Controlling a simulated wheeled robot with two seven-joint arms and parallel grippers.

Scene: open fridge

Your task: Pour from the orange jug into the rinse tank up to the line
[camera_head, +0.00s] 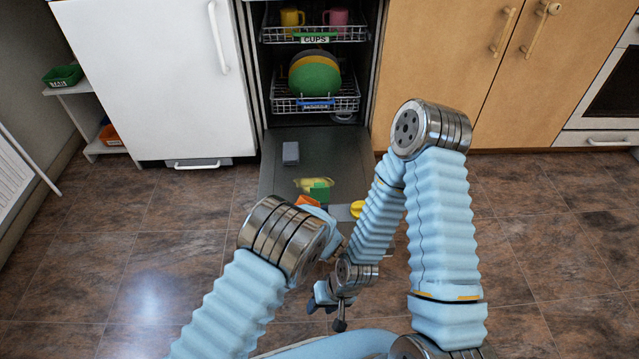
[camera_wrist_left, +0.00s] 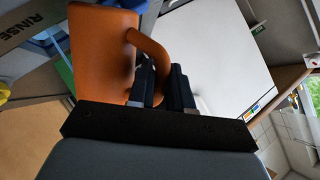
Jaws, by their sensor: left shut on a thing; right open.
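The orange jug (camera_wrist_left: 103,55) fills the upper left of the left wrist view, tilted in that picture. My left gripper (camera_wrist_left: 163,88) is shut on its handle. In the head view only a small piece of the jug (camera_head: 307,201) shows beyond my left wrist, which hides most of it. A RINSE label (camera_wrist_left: 32,24) shows beside the jug in the left wrist view. The tank's fill line and the jug's contents are not visible. My right gripper (camera_head: 328,306) is open and empty, low in the middle of the head view.
The open dishwasher door (camera_head: 345,150) bears a grey block (camera_head: 290,153) and a yellow-green item (camera_head: 312,184). A yellow cap (camera_head: 357,208) shows by its near edge. Racks hold cups (camera_head: 292,18) and plates (camera_head: 314,75). Floor is clear at left and right.

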